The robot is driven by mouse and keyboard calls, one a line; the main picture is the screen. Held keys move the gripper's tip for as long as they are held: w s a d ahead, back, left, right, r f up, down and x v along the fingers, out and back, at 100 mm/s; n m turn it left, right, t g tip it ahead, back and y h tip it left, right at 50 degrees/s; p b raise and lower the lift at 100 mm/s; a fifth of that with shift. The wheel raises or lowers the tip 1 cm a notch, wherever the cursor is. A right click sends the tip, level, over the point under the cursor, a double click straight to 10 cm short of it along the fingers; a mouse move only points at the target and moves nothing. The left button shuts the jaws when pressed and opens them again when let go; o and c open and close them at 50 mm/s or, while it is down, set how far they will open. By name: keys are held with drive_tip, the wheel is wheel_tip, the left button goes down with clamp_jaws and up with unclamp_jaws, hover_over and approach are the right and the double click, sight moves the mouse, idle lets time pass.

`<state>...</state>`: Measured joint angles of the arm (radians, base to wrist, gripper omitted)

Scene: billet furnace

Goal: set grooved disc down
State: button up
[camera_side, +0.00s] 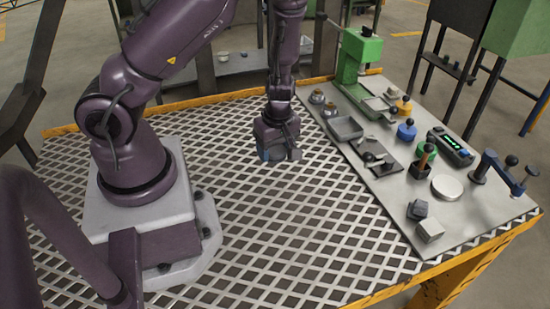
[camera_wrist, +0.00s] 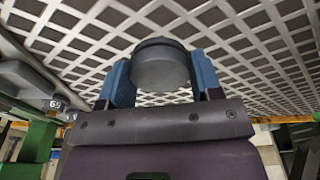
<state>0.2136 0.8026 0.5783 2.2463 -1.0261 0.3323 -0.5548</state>
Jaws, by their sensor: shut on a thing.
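My gripper (camera_side: 277,155) hangs over the slotted metal table top (camera_side: 290,215), left of the grey work plate. In the wrist view, the two blue fingers of my gripper (camera_wrist: 161,75) are shut on the grooved disc (camera_wrist: 160,68), a grey round piece with a darker rim. The disc sits between the fingertips, with the slotted table behind it. In the side view the disc is mostly hidden by the gripper, and I cannot tell the exact gap beneath it.
The grey work plate (camera_side: 405,215) at right carries a green press (camera_side: 357,60), a grey tray (camera_side: 345,128), colored knobs, a pale round disc (camera_side: 446,188), a dark control box (camera_side: 450,147), a lever device (camera_side: 500,172) and grey blocks (camera_side: 430,230). The slotted table in front is clear.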

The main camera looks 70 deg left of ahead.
wheel_tip(320, 180, up, 5)
drive_tip(key=shift+f, duration=0.2)
drive_tip(key=shift+r+m, duration=0.3)
drive_tip(key=shift+r, duration=0.2)
drive_tip(key=m, duration=0.2)
drive_tip(key=shift+d+r+m, duration=0.15)
drive_tip(key=shift+d+m, duration=0.05)
drive_tip(key=shift+m, duration=0.2)
drive_tip(key=w+d+r+m+t+h, duration=0.1)
drive_tip(key=w+d+r+m, duration=0.3)
drive_tip(key=d+m, duration=0.3)
drive_tip(key=w+d+r+m+t, duration=0.1)
drive_tip(key=w+d+r+m, duration=0.35)
drive_tip(key=m, duration=0.55)
drive_tip(key=n, duration=0.2)
hover_over(302, 171)
wheel_tip(302, 171, down, 14)
drive_tip(key=shift+s+d+r, duration=0.1)
drive_tip(key=shift+s, duration=0.05)
drive_tip(key=shift+f, duration=2.3)
